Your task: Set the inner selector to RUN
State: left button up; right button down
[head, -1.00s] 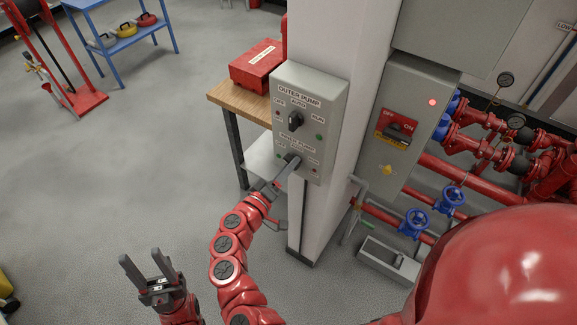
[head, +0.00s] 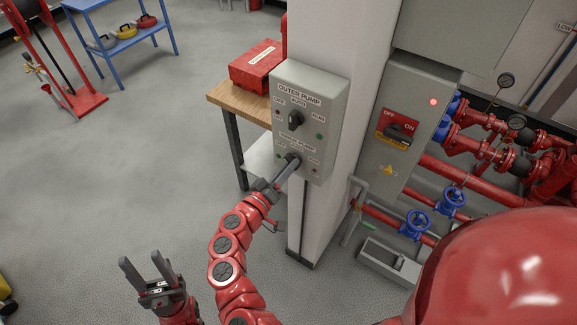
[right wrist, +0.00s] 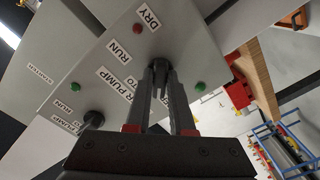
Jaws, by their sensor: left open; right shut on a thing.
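The grey pump box (head: 310,85) is on the white column. Its upper OUTER PUMP selector (head: 295,120) is a black knob with OFF, AUTO and RUN labels. The lower selector is largely hidden by my right gripper (head: 289,164). In the right wrist view, my right gripper (right wrist: 158,78) is shut on this dark lower knob (right wrist: 160,62), close to the panel face. A RUN label (right wrist: 131,51) and a DRY label (right wrist: 148,17) show near it. I cannot tell where the knob points. My left gripper (head: 146,270) is open and empty, low over the floor.
A wooden bench (head: 228,98) with a red box (head: 257,66) stands left of the column. A grey cabinet (head: 402,110) with a red OFF/ON switch is to the right, beside red pipes and blue valves (head: 416,222).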

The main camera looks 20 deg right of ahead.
jog(key=shift+m, duration=0.3)
jog(key=shift+m+b, duration=0.9)
jog(key=shift+m, duration=0.9)
jog(key=shift+f, duration=0.1)
